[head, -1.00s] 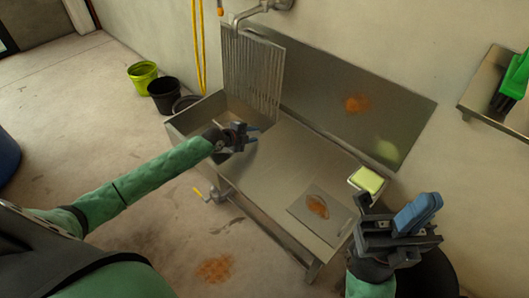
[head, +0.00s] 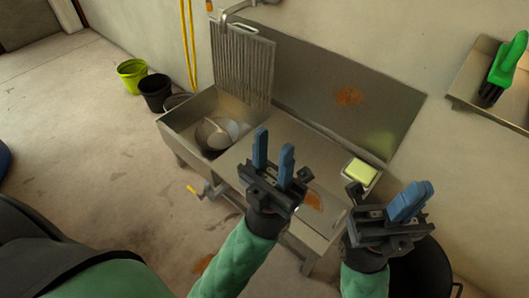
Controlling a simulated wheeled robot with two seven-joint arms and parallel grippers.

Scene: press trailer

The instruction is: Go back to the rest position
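My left gripper (head: 274,142) is raised in front of the steel sink unit, over its drainboard. Its two blue fingers point up and stand apart, with nothing between them. My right gripper (head: 410,203) is at the lower right, near the right end of the sink unit. Its blue fingers lie close together, and I see nothing held in them. Both green-sleeved arms come up from the bottom of the view.
The steel sink (head: 178,122) holds a round metal pan (head: 222,128). A yellow-green sponge (head: 359,172) lies in a small tray at the drainboard's right end. A green brush (head: 507,60) stands on a wall shelf (head: 470,80). A black bin (head: 425,275) is below my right gripper.

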